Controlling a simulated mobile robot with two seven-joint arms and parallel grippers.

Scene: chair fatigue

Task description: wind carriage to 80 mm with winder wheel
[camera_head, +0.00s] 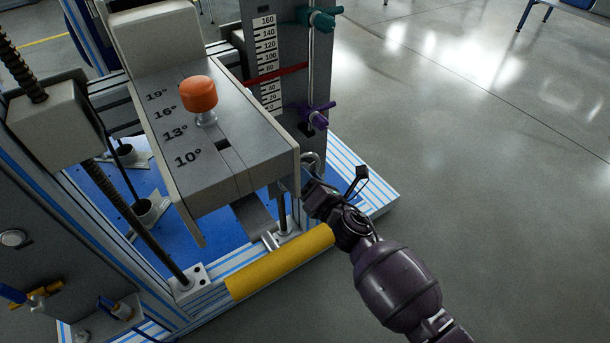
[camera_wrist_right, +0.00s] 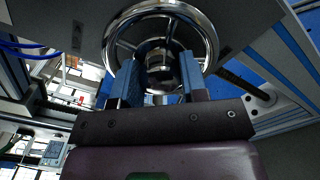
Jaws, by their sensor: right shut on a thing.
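The winder wheel (camera_wrist_right: 212,40) is a chrome ring with spokes in the right wrist view. My right gripper (camera_wrist_right: 160,85) is shut on it, its fingers either side of the chrome middle part. In the head view my right gripper (camera_head: 312,186) is below the block's right end, where only a bit of the chrome wheel (camera_head: 314,160) shows. The upright scale (camera_head: 266,45) runs from 0 to 160. A red pointer (camera_head: 290,73) crosses it just below the 80 label, covering the marks there. I cannot tell the exact reading. My left gripper is not in view.
A grey block (camera_head: 225,150) with angle marks carries an orange knob (camera_head: 199,94). A teal clamp (camera_head: 318,19) and a purple clamp (camera_head: 316,116) sit on the rod beside the scale. A yellow bar (camera_head: 280,263) lies along the front frame. The floor at right is clear.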

